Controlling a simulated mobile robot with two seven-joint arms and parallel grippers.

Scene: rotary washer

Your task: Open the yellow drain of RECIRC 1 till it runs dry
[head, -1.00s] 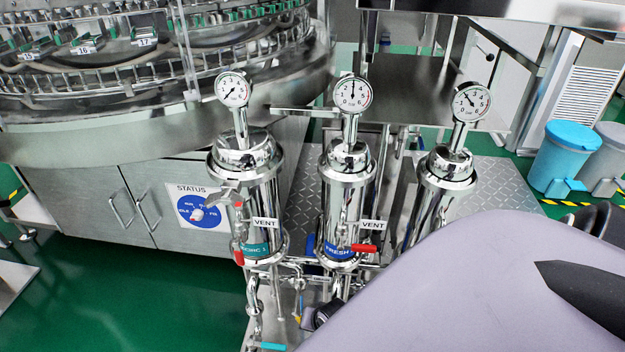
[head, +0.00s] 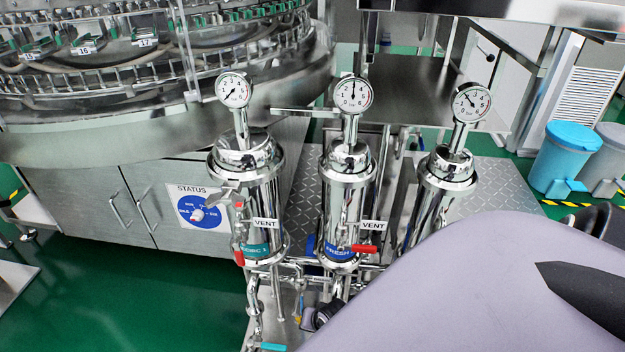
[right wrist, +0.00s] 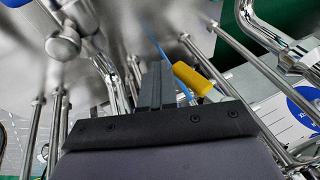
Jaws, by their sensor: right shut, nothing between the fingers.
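The RECIRC 1 housing (head: 250,205) is a shiny upright canister, leftmost of three, with a teal label (head: 256,250) and a gauge (head: 233,90) whose needle points to the lower left, at the low end. The yellow drain handle (right wrist: 192,78) shows in the right wrist view, just right of my right gripper's fingers (right wrist: 156,85). The fingers are shut with nothing between them, and I cannot tell whether they touch the handle. In the head view only a small yellow spot shows below the housings; my right arm covers the lower right. My left gripper is not in view.
The FRESH housing (head: 347,200) and a third housing (head: 440,190) stand to the right. A red lever (head: 364,248) and pipes (head: 262,300) crowd the space. A status dial (head: 198,213) is on the cabinet at left. Blue bin (head: 566,155) stands far right.

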